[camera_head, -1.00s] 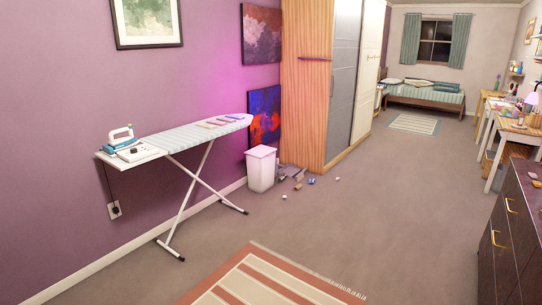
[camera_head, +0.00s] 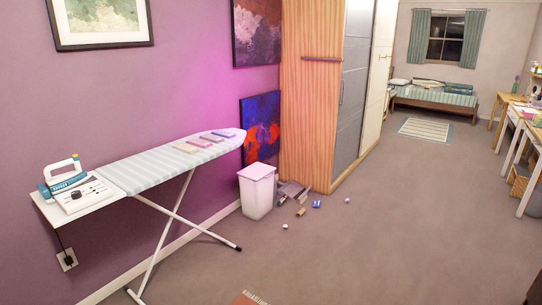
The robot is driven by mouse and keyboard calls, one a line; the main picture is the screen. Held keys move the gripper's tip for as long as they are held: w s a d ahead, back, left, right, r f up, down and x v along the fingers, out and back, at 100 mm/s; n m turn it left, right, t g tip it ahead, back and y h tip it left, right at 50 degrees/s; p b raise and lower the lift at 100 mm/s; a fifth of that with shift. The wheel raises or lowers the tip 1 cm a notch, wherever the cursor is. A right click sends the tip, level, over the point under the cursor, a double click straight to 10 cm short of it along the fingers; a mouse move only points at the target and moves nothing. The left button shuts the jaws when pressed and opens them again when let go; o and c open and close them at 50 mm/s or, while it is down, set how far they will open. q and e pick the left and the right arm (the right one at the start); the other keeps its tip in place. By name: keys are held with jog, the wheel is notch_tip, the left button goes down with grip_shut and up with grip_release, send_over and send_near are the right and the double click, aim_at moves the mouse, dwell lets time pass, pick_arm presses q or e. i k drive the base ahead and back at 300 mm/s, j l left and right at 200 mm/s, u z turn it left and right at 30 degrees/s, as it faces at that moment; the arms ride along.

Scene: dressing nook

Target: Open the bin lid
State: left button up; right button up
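A white bin (camera_head: 257,196) stands on the floor against the purple wall, between the ironing board and the wooden wardrobe. Its pale lid (camera_head: 257,172) lies flat on top and looks shut. Neither of my grippers shows in the head view, and the bin is some way ahead of me.
An ironing board (camera_head: 160,166) with an iron (camera_head: 64,175) stands at the left, its legs reaching onto the floor before the bin. Several small items, including a blue one (camera_head: 316,204), litter the floor right of the bin. The middle floor (camera_head: 370,245) is clear.

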aim_at(257, 171)
jog(key=i, duration=2.45)
jog(key=i+z, duration=0.15)
jog(key=i, duration=0.3)
jog(key=i+j+z, duration=0.1)
jog(key=i, duration=0.35)
jog(key=i+j+z, duration=0.15)
jog(key=i, duration=0.25)
jog(key=i+j+z, duration=0.1)
jog(key=i, duration=0.35)
